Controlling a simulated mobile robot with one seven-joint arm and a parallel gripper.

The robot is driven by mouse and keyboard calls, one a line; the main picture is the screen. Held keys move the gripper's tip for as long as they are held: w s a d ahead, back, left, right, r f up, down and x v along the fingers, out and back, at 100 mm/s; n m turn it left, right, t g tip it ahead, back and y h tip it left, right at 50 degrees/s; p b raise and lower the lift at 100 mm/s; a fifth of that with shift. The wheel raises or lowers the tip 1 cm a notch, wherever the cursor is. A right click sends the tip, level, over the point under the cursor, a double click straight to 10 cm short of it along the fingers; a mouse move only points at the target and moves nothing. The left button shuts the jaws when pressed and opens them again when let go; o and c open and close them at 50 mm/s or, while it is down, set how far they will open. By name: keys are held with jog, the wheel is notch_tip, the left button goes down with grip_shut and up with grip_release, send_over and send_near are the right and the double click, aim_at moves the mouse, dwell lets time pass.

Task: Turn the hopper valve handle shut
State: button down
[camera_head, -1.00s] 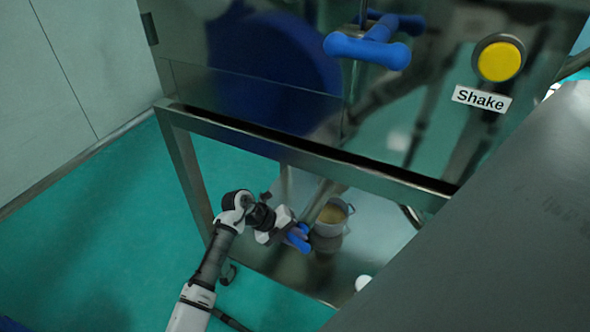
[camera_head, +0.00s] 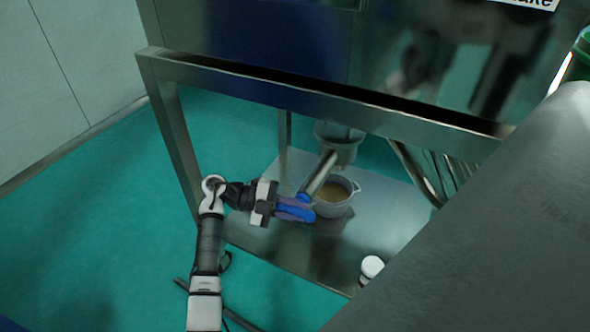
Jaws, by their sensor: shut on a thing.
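The hopper valve handle shows a blue grip (camera_head: 294,208) at the lower end of a slanting metal bar (camera_head: 320,173). The bar rises to the grey hopper outlet (camera_head: 338,140) under the machine. My gripper (camera_head: 280,206) comes from the left and is shut on the blue grip. The jaws partly hide the grip. A grey pot (camera_head: 336,205) with brownish contents stands on the lower shelf, just right of the grip and below the outlet.
The metal frame's top rail (camera_head: 300,97) runs above my arm, with a leg (camera_head: 176,140) at the left. A large grey surface (camera_head: 490,230) fills the lower right. Green floor is open at the left.

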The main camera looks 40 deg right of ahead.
dwell(0.3)
jog(key=c, duration=1.3)
grip_release()
jog(key=b+v, duration=0.1)
jog(key=v, duration=1.2)
jog(key=shift+w+a+b, duration=0.2)
jog(key=shift+w+b, duration=0.15)
jog(key=shift+b, duration=0.05)
